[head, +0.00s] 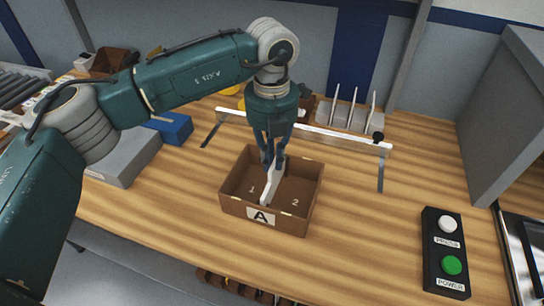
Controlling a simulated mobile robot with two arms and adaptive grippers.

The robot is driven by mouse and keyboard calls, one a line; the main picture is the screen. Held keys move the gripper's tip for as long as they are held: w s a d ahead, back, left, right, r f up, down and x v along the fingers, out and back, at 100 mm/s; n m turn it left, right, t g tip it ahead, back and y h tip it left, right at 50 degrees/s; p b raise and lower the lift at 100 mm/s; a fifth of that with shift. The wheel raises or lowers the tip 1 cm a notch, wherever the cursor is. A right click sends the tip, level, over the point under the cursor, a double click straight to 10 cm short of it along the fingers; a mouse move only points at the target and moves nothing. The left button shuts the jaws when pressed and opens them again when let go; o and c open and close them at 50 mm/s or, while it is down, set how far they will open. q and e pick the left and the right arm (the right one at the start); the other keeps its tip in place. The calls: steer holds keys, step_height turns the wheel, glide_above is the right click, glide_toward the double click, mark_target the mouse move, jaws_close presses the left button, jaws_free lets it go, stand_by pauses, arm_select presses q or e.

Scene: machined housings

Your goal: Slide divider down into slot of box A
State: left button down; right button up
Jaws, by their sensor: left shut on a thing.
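Box A (262,217) is an open brown box on the wooden table, with a white "A" label on its front wall and the numbers 1 and 2 on its floor. A thin white divider (271,187) stands inside the box's outline between the 1 and the 2. My left gripper (272,160) reaches down over the box from above and is shut on the divider's upper part. The fingers cover the divider's top, and I cannot tell how deep it sits in the slot. My right gripper is not in view.
A metal rail (340,141) stands behind the box. Behind it is a rack (347,115) with upright white plates. A button panel (446,252) is at the right, by a grey cabinet (510,115). A blue block (171,127) and a grey block (125,160) lie left. Table right of the box is clear.

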arm_select(q)
steer(key=shift+f+b, duration=0.75)
steer(key=shift+f, duration=0.25)
steer(key=c, duration=1.7)
jaws_free()
steer(key=shift+o, duration=0.2)
step_height(320, 180, up, 12)
steer(key=shift+r, duration=0.15)
